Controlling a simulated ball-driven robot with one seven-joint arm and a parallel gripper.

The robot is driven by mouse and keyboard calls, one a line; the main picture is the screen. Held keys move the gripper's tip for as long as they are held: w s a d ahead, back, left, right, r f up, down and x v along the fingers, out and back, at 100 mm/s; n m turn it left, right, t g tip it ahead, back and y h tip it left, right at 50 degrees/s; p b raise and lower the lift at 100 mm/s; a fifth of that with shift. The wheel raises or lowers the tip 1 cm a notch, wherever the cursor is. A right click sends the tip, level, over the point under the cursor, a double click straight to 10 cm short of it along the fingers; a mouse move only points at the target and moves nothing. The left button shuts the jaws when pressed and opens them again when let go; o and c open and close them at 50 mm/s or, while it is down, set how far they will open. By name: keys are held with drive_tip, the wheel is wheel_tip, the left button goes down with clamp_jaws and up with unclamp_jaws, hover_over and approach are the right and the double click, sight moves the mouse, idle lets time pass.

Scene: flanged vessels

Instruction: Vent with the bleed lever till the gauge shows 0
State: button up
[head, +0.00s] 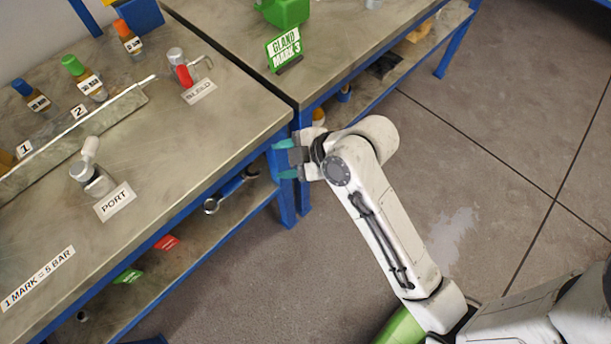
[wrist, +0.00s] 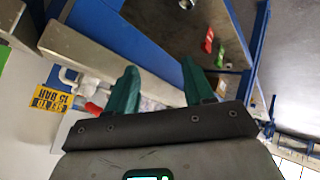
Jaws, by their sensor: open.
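The bleed lever (head: 184,76) is a red handle on a small metal fitting on the bench, behind a white BLEED label (head: 199,91). My gripper (head: 283,159) is open and empty, beside the bench's front corner at the right, well apart from the lever. Its teal fingers also show in the wrist view (wrist: 160,68), spread with nothing between them. The wrist view has a red piece (wrist: 93,108) by a pale pipe; I cannot tell if it is the lever. I can make out no gauge face in either view.
A metal port fitting (head: 92,180) stands behind a PORT label (head: 115,201). Several capped bottles line the back. A green GLAND MARK 3 sign (head: 284,48) stands on the second bench. A wrench (head: 230,192) lies on the lower shelf. A yellow 15 BAR sign (wrist: 52,99) shows upside down. Floor at right is clear.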

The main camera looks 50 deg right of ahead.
drive_tip(key=s+f+m+g+h, duration=0.1)
drive_tip(key=s+f+m+g, duration=0.1)
drive_tip(key=s+f+m, duration=0.1)
drive_tip(key=shift+s+d+f+m, duration=0.3)
drive_tip(key=shift+s+d, duration=0.05)
drive_tip(key=shift+s, duration=0.55)
drive_tip(key=shift+c, duration=0.3)
